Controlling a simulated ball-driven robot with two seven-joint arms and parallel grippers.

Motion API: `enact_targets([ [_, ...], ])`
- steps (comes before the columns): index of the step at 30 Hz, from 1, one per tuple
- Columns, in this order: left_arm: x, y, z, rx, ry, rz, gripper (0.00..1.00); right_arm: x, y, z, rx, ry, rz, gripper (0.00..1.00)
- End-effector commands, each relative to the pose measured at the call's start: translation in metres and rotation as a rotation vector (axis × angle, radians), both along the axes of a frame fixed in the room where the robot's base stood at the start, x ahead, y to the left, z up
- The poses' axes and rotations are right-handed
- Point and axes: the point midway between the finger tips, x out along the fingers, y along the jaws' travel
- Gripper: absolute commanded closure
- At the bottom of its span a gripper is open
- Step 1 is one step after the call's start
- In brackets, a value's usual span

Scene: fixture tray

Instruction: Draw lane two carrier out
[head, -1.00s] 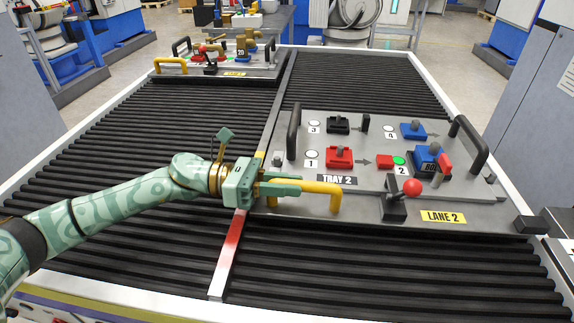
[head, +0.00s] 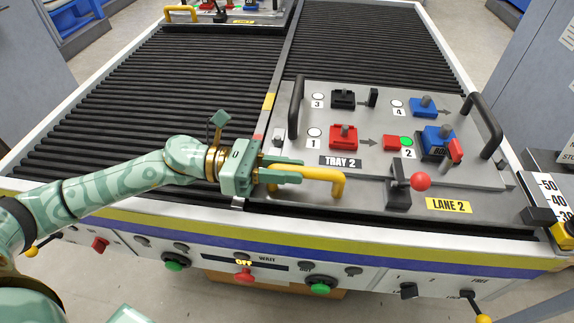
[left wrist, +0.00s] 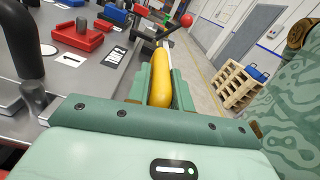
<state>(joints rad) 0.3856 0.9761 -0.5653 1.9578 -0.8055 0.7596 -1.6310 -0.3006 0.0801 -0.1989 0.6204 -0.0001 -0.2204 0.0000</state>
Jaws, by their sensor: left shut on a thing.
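The lane 2 carrier is a grey plate (head: 300,205) marked TRAY 2 and LANE 2, lying on the black rollers near the front edge of the conveyor. A yellow bar handle (head: 325,176) stands along its front left side. My left gripper (head: 290,173) is shut on the left part of this handle. In the left wrist view the yellow handle (left wrist: 161,80) lies between the two green fingers. The carrier bears a red-knobbed lever (head: 420,181), red blocks (head: 343,138), blue blocks (head: 423,107) and a black block (head: 342,99). My right gripper is not in view.
A second carrier (head: 235,15) with a yellow handle sits in the far left lane. A divider rail (head: 269,101) separates the lanes. A numbered scale (head: 548,196) stands at the right.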

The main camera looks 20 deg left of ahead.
Motion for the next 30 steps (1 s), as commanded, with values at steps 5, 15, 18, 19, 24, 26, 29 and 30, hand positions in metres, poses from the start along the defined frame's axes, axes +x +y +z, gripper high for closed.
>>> enact_targets([
  [5, -0.004, -0.002, -0.002, -0.005, 0.012, -0.010, 1.00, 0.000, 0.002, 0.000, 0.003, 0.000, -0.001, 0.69],
  [15, -0.003, -0.002, -0.002, -0.004, 0.009, -0.009, 0.59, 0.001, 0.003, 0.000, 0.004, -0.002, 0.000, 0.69],
  [18, -0.003, -0.002, -0.002, -0.003, 0.009, -0.007, 0.59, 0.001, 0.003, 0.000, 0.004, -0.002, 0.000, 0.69],
  [19, -0.003, -0.002, -0.002, -0.003, 0.008, -0.007, 0.59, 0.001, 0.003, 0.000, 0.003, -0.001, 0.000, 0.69],
  [24, -0.003, 0.001, -0.002, -0.001, 0.008, -0.006, 0.59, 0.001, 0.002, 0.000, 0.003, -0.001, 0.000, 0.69],
  [26, -0.004, 0.006, -0.003, -0.001, 0.010, -0.004, 0.59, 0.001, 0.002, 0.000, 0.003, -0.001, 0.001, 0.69],
  [29, -0.009, 0.022, -0.003, 0.002, 0.011, -0.003, 0.59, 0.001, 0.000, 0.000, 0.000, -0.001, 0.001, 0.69],
  [30, -0.012, 0.031, -0.003, 0.001, 0.012, -0.004, 0.59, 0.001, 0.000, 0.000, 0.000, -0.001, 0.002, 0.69],
])
